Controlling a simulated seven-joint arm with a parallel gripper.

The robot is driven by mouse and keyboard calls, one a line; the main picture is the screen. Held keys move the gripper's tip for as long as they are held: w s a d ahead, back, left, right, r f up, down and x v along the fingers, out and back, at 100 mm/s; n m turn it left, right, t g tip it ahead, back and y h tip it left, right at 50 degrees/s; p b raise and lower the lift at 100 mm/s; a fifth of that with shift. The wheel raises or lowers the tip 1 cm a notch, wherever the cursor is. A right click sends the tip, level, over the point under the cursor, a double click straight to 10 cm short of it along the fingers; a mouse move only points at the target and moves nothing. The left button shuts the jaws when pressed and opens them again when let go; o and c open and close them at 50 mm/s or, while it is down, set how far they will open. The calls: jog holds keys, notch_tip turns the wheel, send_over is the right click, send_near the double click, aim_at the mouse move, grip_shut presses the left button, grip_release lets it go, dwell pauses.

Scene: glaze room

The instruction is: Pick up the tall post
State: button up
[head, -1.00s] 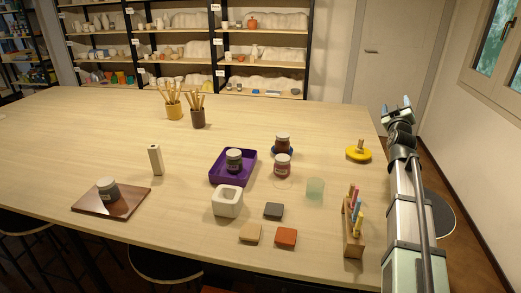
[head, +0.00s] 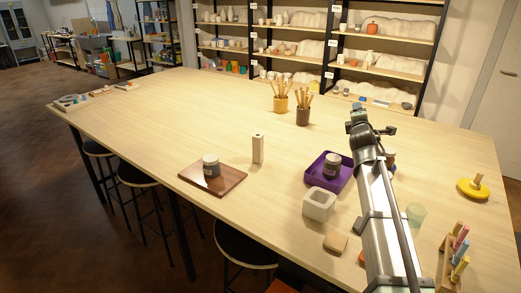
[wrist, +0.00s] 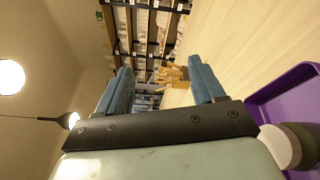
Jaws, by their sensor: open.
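The tall post (head: 258,149) is a slim, cream-coloured block with a dark spot near its top. It stands upright on the table, right of the brown board, in the head view. My gripper (head: 357,113) is well to the right of the post and raised over the table. In the wrist view my gripper (wrist: 163,78) has its two blue fingers spread with nothing held between them. I cannot make out the post in the wrist view.
Left of the post, a brown board (head: 228,184) bears a dark jar (head: 211,166). Right of it are a purple tray (head: 314,179) with a jar and a white square pot (head: 319,204). Brush cups (head: 303,116) stand behind. The table's left part is mostly clear.

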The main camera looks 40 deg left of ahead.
jog(key=s+a+f+n+g, duration=0.1)
jog(key=s+a+f+n, duration=0.4)
jog(key=a, duration=0.6)
jog(key=n+t+h, duration=0.2)
jog(key=n, duration=0.6)
send_near(256, 140)
jog(key=x, duration=1.2)
jog(key=shift+f, duration=0.15)
jog(key=shift+s, duration=0.1)
jog(key=c, duration=1.2)
